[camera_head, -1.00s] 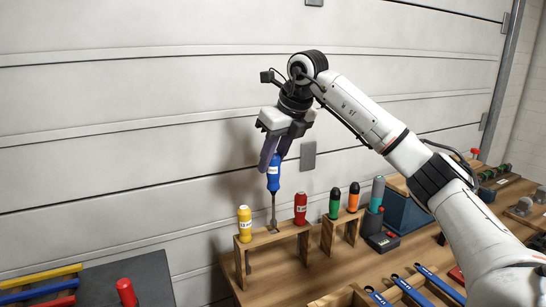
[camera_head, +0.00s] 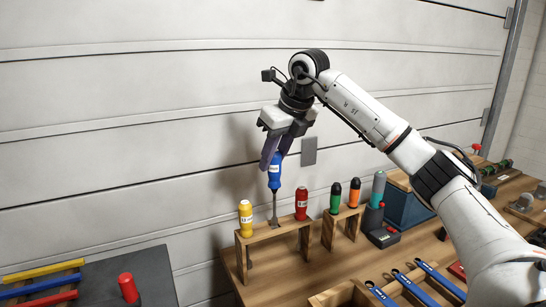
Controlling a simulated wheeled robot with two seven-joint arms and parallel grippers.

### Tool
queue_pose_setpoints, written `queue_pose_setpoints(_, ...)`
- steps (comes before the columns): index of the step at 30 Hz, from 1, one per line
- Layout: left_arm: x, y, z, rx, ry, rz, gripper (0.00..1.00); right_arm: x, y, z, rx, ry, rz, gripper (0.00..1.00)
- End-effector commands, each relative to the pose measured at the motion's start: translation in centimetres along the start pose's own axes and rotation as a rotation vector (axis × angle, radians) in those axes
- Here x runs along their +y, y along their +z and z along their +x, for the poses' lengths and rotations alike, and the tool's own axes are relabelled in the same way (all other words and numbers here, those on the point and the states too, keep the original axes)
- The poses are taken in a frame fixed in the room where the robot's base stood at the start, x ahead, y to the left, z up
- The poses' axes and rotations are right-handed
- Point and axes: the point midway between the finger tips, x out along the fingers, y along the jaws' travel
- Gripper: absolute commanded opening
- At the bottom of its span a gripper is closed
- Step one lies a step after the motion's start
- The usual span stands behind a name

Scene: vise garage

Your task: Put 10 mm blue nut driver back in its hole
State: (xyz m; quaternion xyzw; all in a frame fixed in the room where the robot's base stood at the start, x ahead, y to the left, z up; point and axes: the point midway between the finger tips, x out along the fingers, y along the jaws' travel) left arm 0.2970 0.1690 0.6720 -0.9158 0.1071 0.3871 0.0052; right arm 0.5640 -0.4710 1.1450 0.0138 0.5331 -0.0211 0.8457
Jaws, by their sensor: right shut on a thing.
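The blue nut driver (camera_head: 274,172) is upright, its handle held from above by my right gripper (camera_head: 272,152), which is shut on it. Its grey shaft points down to the top of a wooden rack (camera_head: 262,236), between a yellow-handled driver (camera_head: 246,218) and a red-handled driver (camera_head: 301,203) standing in that rack. The shaft's tip is at the rack's top board; I cannot tell how far it is in the hole, and the hole itself is too small to make out. My left gripper is not in view.
A second wooden rack (camera_head: 329,231) holds green and orange drivers to the right. Blue wrenches (camera_head: 411,285) lie in front right. A dark surface at left holds a red cylinder (camera_head: 128,288) and coloured bars. A pale panelled wall stands close behind.

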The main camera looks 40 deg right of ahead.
Motion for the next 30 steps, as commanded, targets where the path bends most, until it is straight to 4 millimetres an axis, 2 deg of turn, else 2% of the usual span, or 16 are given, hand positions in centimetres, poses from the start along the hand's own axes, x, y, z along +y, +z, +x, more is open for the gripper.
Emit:
queue_pose_setpoints(21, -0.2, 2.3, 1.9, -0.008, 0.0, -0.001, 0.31, 0.0, -1.9, 4.0, -0.002, 0.0, 0.001, 0.01)
queue_pose_setpoints(30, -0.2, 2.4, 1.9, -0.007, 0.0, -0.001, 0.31, 0.0, -2.0, 4.3, -0.002, 0.0, 0.001, 0.01)
